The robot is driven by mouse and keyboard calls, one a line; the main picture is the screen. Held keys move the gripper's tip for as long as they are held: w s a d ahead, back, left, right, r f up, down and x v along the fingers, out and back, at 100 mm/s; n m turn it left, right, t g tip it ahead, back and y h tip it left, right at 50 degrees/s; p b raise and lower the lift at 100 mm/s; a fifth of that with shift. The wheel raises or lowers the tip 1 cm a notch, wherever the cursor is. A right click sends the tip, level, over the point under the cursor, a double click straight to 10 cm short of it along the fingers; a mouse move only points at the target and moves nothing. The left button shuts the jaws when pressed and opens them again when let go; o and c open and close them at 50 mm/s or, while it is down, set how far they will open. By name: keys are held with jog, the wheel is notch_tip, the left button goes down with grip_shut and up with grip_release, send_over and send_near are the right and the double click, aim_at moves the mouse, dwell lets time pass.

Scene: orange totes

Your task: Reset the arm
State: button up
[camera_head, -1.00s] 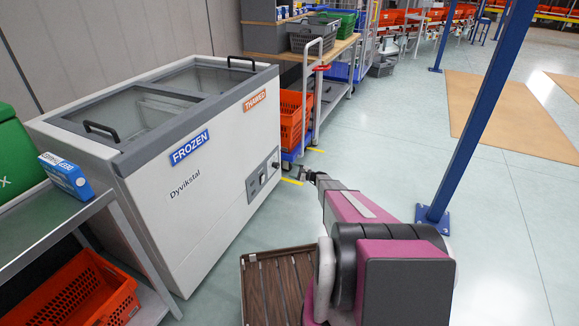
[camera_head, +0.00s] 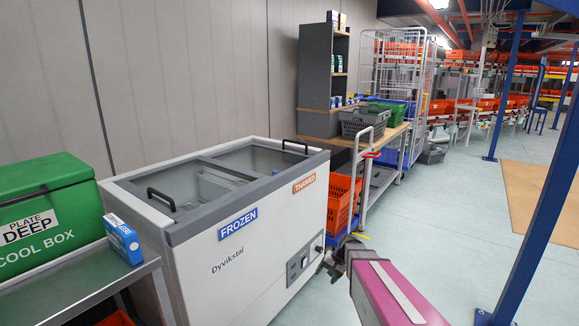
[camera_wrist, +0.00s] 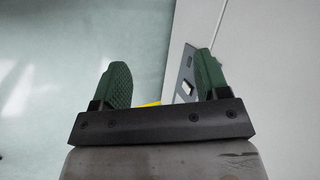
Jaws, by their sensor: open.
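My gripper (camera_head: 332,264) is in front of the right end of the chest freezer (camera_head: 262,265), low, close to its control panel. In the wrist view my gripper (camera_wrist: 160,82) shows two green padded fingers spread wide apart with nothing between them. The freezer's side wall (camera_wrist: 270,80) fills the right of that view, and pale floor shows on the left. My pink and grey arm (camera_head: 395,295) reaches in from the lower right of the head view.
A steel table (camera_head: 75,290) with a green cool box (camera_head: 45,215) and a blue box (camera_head: 122,238) stands at left. An orange crate (camera_head: 340,205) sits on a cart beyond the freezer. A blue post (camera_head: 540,190) stands at right. Floor between is clear.

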jog(key=s+d+r+n+h, duration=0.3)
jog(key=s+r+h, duration=0.2)
jog(key=s, duration=0.9)
notch_tip(320, 180, up, 4)
jog(key=shift+s+d+f+h, duration=0.1)
jog(key=shift+s+d+h, duration=0.1)
jog(key=shift+d+h, duration=0.1)
jog(key=shift+c, duration=0.3)
